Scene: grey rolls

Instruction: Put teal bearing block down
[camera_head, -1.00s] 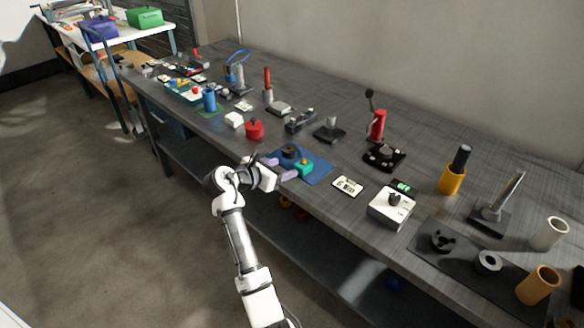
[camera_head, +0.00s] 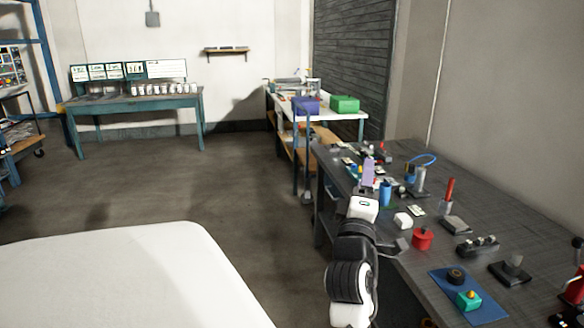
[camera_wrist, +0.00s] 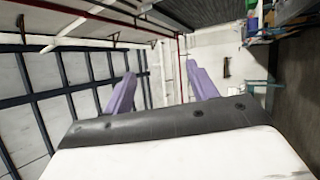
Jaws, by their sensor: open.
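The teal bearing block (camera_head: 468,300), with a yellow-orange top, rests on a blue mat (camera_head: 485,313) at the near part of the dark workbench in the head view. A dark round part (camera_head: 456,275) sits beside it on the mat. My gripper (camera_head: 368,171) is raised beyond the mat, near the bench's left edge, with its lilac fingers pointing up. The wrist view shows the two fingers (camera_wrist: 160,88) spread apart with nothing between them. The teal block is out of the wrist view.
A red pot (camera_head: 422,239), a white block (camera_head: 403,220) and a blue cylinder (camera_head: 385,193) stand on the bench near my arm. A white table (camera_head: 330,115) with purple and green bins stands beyond. Open floor (camera_head: 200,190) lies to the left.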

